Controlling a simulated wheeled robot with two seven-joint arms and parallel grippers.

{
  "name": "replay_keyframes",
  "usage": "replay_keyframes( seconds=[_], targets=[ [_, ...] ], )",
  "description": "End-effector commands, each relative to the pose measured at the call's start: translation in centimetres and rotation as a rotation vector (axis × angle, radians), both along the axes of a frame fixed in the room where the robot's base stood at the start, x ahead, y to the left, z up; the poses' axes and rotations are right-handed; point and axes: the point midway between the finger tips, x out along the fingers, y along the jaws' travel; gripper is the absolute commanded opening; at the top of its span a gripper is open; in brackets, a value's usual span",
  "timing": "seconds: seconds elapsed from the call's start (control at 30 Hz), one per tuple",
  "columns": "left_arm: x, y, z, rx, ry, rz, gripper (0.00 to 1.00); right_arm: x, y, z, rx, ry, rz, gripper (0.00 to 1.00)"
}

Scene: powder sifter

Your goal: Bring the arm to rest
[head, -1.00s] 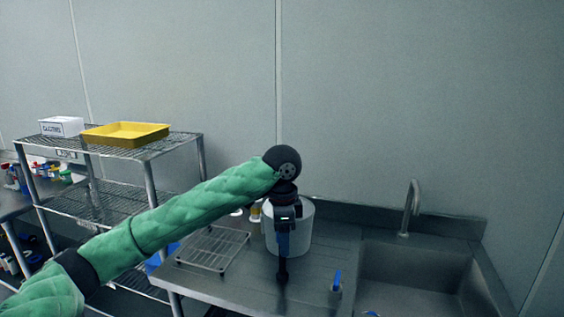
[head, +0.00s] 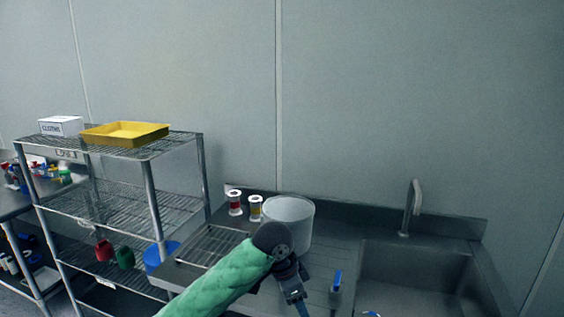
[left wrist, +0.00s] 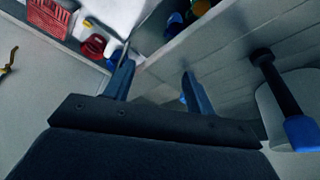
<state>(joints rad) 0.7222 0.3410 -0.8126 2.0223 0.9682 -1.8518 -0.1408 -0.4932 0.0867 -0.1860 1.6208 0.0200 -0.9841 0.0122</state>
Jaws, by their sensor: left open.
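My left arm comes in from the bottom of the head view, in a green sleeve. My left gripper (head: 298,300) hangs low in front of the white bucket (head: 290,222), over the front part of the steel counter. Its fingertips are partly cut off by the picture's lower edge. In the left wrist view the two blue fingers (left wrist: 154,85) stand apart with nothing between them. My right gripper is not in view.
A sink with a faucet (head: 411,208) is to the right. A blue-handled tool (head: 336,281) stands near the sink. Two small jars (head: 235,203) and a wire rack (head: 212,246) are left of the bucket. A wire shelf carries a yellow tray (head: 124,134) and a white box (head: 61,126).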

Motion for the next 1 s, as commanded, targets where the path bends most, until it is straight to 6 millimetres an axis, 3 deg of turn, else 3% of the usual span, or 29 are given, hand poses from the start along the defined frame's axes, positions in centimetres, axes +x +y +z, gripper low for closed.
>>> replay_keyframes(
  seconds=[0.47, 1.0],
  targets=[
    [-5.1, 1.4, -7.1, -0.149, 0.007, 0.221, 0.55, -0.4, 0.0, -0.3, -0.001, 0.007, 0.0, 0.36],
    [-11.5, 7.1, -14.3, -0.213, 0.013, 0.555, 0.55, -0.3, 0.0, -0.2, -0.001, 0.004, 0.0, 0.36]
  ],
)
